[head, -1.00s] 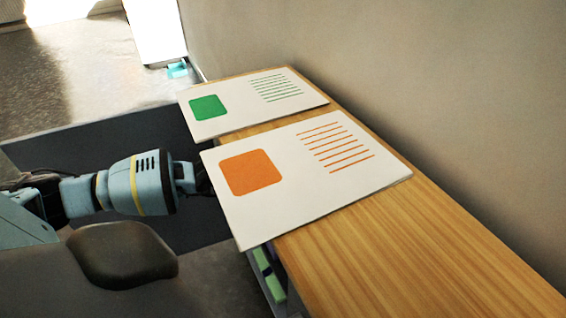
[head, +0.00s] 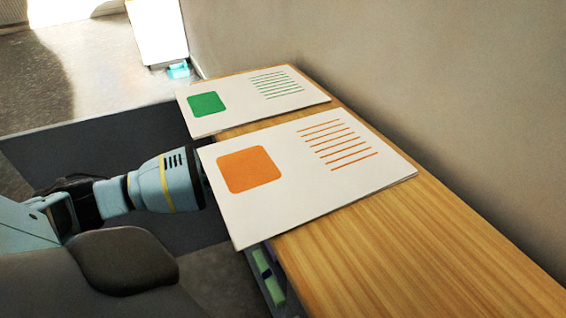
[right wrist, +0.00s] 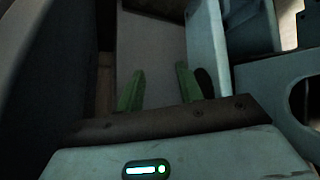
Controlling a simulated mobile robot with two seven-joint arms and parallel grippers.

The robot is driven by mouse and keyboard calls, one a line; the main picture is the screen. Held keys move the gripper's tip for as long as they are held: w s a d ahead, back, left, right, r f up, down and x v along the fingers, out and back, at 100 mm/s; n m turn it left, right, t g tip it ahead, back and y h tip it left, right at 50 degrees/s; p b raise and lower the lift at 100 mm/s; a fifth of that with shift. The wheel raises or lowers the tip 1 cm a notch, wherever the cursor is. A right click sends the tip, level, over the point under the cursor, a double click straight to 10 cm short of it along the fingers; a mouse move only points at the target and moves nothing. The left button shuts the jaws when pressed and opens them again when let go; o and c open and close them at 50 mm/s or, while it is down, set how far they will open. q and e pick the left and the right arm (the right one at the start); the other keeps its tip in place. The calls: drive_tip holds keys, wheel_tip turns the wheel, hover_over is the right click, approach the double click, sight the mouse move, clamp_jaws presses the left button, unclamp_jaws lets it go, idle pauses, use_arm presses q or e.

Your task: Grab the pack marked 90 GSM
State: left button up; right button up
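Two flat white packs lie on the wooden table. The nearer pack (head: 300,205) has an orange square and orange lines and overhangs the table's left edge. The farther pack (head: 235,108) has a green square and green lines. I can read no 90 GSM marking on either. My left arm comes in from the left, and its wrist is at the nearer pack's left edge. Its fingertips are hidden by that pack. In the right wrist view, the two green fingers of my right gripper (right wrist: 158,90) are apart, with nothing visible between them.
The wooden table (head: 440,255) is bare in front of the nearer pack. A beige wall (head: 430,80) runs along its right side. A green and dark thing (head: 268,278) shows below the table's left edge.

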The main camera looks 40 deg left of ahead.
use_arm(q)
drive_tip(key=c, duration=0.7)
clamp_jaws()
use_arm(e)
drive_tip(key=shift+w+r, duration=0.15)
drive_tip(key=shift+w, duration=0.45)
drive_tip(key=shift+s, duration=0.25)
drive_tip(key=shift+s, duration=0.35)
